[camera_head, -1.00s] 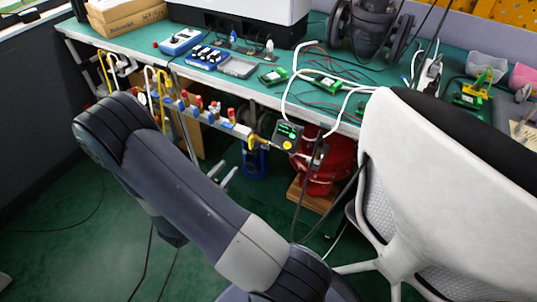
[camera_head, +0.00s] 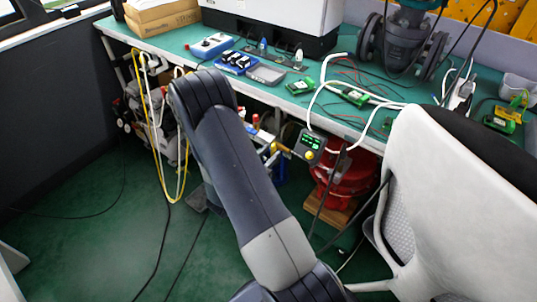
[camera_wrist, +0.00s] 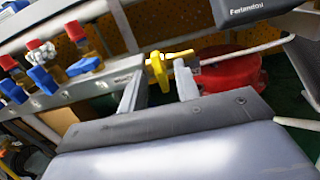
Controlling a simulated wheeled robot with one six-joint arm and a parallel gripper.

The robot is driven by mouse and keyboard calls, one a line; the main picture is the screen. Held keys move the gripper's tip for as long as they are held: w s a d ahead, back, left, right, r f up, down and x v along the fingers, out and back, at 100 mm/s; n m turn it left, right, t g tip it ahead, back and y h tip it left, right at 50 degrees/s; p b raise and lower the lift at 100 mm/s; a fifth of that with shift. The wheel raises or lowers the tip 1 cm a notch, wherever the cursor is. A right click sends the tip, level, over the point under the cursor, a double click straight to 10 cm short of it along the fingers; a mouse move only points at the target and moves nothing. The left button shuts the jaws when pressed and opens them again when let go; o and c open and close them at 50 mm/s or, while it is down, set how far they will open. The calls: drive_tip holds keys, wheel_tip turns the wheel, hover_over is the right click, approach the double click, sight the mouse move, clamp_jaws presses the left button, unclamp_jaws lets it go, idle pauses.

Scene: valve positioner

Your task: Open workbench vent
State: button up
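A yellow valve handle (camera_wrist: 158,70) shows near the middle of the wrist view, with a yellow stem reaching right. It sits at the end of a metal manifold rail (camera_wrist: 60,97) under the workbench. My gripper (camera_wrist: 163,80) is open, its two metal fingers on either side of the handle in the picture. I cannot tell whether either finger touches it. In the head view, yellow fittings (camera_head: 283,148) show beside a dark box with a green display (camera_head: 310,143). My arm hides the gripper there.
A red round vessel (camera_head: 345,178) stands below the bench. A white chair (camera_head: 450,200) fills the right side. The green workbench (camera_head: 210,62) runs above. Yellow cable (camera_head: 182,165) hangs at left.

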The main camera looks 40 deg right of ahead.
drive_tip(key=shift+c, duration=0.3)
clamp_jaws()
drive_tip(key=shift+f+b, duration=0.15)
drive_tip(key=shift+b, duration=0.25)
drive_tip(key=m+b, duration=0.3)
drive_tip(key=shift+d+f+b, duration=0.1)
drive_tip(key=shift+f+b, duration=0.05)
drive_tip(key=shift+b, duration=0.15)
drive_tip(key=m+b, duration=0.4)
drive_tip(key=b, duration=0.2)
drive_tip(key=shift+f+m, duration=0.1)
drive_tip(key=shift+m, duration=0.2)
drive_tip(key=m+b, duration=0.6)
drive_tip(key=b, duration=0.3)
drive_tip(key=shift+s+f+b, duration=0.1)
drive_tip(key=shift+b, duration=0.2)
drive_tip(key=m+b, duration=0.4)
drive_tip(key=shift+r, duration=0.25)
drive_tip(key=shift+m, duration=0.3)
